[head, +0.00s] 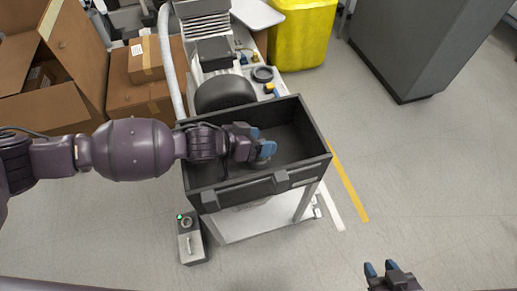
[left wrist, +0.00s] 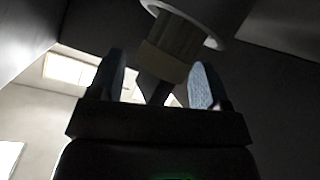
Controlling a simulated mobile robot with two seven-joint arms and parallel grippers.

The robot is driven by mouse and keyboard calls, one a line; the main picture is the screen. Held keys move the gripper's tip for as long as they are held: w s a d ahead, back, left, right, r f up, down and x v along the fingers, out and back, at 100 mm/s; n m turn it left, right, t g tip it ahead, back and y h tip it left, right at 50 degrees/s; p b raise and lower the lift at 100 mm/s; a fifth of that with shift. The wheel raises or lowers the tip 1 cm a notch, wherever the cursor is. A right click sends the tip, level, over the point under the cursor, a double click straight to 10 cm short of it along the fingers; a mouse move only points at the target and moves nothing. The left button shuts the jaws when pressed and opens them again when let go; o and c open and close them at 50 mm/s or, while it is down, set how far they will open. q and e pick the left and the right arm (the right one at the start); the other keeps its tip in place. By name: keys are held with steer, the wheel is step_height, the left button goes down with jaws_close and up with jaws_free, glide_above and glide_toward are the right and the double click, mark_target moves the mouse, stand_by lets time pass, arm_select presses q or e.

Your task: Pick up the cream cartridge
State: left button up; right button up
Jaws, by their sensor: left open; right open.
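The cream cartridge shows in the left wrist view as a pale round body with a wide rim (left wrist: 195,18) and a ribbed cream neck (left wrist: 172,50). Its neck lies between and just beyond the fingertips of my left gripper (left wrist: 157,85), with space at both sides. In the head view my left gripper (head: 262,143) is open, with blue fingertips, inside the dark bin (head: 200,181). A small grey shape (head: 262,162) just under the fingertips is mostly hidden there. My right gripper (head: 381,268) is open and empty over the floor at the bottom right.
The bin's walls surround my left gripper on a white stand (head: 250,222). A compressor with a black round part (head: 225,92) stands behind it. A small grey box with a green light (head: 191,240) is on the floor at front.

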arm_select(q)
steer(key=shift+w+d+f, duration=0.1)
steer(key=shift+w+d, duration=0.05)
steer(key=shift+d, duration=0.2)
steer(key=c, duration=1)
steer(key=shift+r, duration=0.45)
steer(key=shift+c, duration=0.5)
step_height(320, 180, up, 5)
steer(key=shift+w+r+p, duration=0.1)
steer(key=shift+p, duration=0.8)
jaws_close()
step_height(320, 180, up, 14)
steer(key=p, duration=0.3)
arm_select(e)
steer(key=shift+t, duration=0.4)
steer(key=r, duration=0.2)
steer(key=w+r, duration=0.1)
steer(key=r, duration=0.2)
steer(key=shift+a, duration=0.2)
